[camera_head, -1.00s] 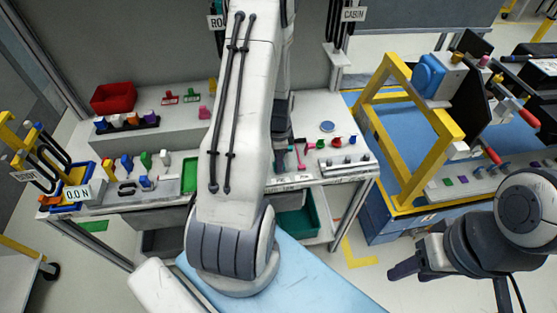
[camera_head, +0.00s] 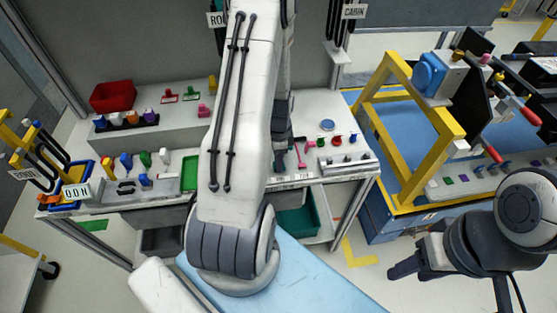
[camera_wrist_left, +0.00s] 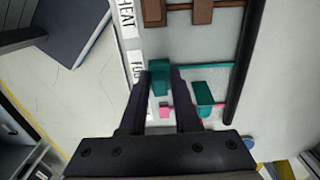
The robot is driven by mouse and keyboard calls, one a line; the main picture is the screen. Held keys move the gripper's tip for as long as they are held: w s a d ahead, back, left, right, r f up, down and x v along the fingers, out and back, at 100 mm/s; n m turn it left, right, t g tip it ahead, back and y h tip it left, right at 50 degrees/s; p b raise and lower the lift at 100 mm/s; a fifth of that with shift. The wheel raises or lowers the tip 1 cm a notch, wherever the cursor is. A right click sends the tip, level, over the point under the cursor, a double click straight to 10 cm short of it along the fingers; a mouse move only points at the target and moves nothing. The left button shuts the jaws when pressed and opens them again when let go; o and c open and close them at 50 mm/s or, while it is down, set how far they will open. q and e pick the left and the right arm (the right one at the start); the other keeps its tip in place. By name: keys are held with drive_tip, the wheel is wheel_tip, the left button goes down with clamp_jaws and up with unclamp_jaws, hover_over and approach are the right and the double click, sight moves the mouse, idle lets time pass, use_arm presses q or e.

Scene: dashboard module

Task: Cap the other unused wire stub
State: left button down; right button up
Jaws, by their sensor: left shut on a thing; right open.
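My left arm fills the middle of the head view, and its dark gripper (camera_head: 281,158) is mostly hidden behind my own arm links, low over the workbench. In the left wrist view its fingers (camera_wrist_left: 162,78) are shut on a small teal piece (camera_wrist_left: 159,82), which looks like a cap. A second teal piece (camera_wrist_left: 203,94) sits just right of the fingers, apart from them. I cannot make out a wire stub with certainty. My right gripper (camera_head: 403,269) is open and empty, over the floor at the lower right.
The workbench holds a red bin (camera_head: 113,97), a green tray (camera_head: 190,174) and several colored parts. A pink tool (camera_head: 300,155) lies right of my left gripper. A yellow frame (camera_head: 437,150) stands on the blue-topped bench at right. Brown blocks (camera_wrist_left: 203,11) show in the wrist view.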

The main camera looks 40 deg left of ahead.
use_arm(q)
drive_tip(key=shift+f+b, duration=0.3)
drive_tip(key=shift+f, duration=0.2)
drive_tip(key=c, duration=0.6)
unclamp_jaws()
drive_tip(key=shift+o, duration=0.2)
drive_tip(key=shift+r, duration=0.1)
wheel_tip(320, 180, up, 10)
drive_tip(key=shift+r, duration=0.2)
